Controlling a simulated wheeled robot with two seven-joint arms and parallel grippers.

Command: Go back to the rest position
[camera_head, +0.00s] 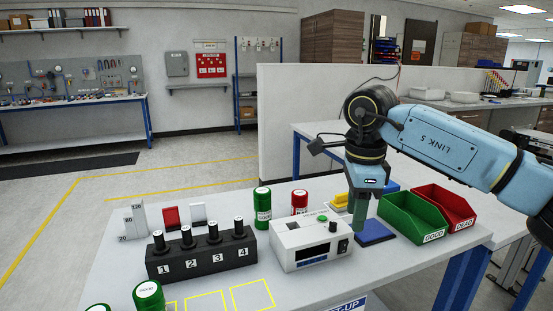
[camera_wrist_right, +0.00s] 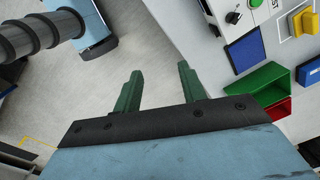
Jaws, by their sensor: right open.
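My right gripper (camera_head: 360,228) points down beside the white tester box, with its green fingers in front of part of the blue pad (camera_head: 376,234) in the head view. The right wrist view shows the gripper (camera_wrist_right: 158,76) open, its two green fingers apart with nothing between them. Beyond the fingers in that view are the floor and the white table top (camera_wrist_right: 195,45). The blue pad (camera_wrist_right: 245,52) lies to the right of the fingers there. My left gripper is in neither view.
The white tester box (camera_head: 312,240), green GOOD bin (camera_head: 414,216) and red DEAD bin (camera_head: 445,208) stand near the right gripper. A black numbered rack (camera_head: 200,258), green cans (camera_head: 262,207) and a red can (camera_head: 299,202) stand farther left. Yellow outlined squares (camera_head: 252,296) at the front are bare.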

